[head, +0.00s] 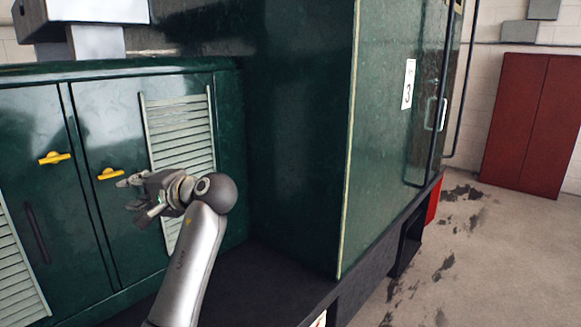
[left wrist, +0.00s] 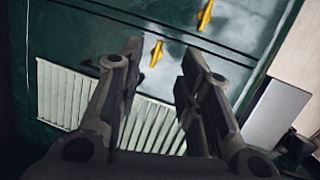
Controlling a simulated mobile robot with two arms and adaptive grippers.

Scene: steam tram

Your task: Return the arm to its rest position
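My left gripper (head: 130,197) is in front of the green cabinet (head: 118,130) in the head view, near its right-hand door. In the left wrist view its two fingers (left wrist: 162,52) stand apart with nothing held between them. A yellow handle (head: 110,174) on that door is just beyond the fingers, and appears apart from them; it also shows in the left wrist view (left wrist: 156,53). A second yellow handle (head: 54,158) is on the door to the left. My right gripper is in neither view.
A louvred vent (head: 180,130) lies behind my left wrist. A tall green tram body (head: 300,130) stands close to the right of the arm. A dark red cabinet (head: 530,125) is at the far right, past open stained floor (head: 470,260).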

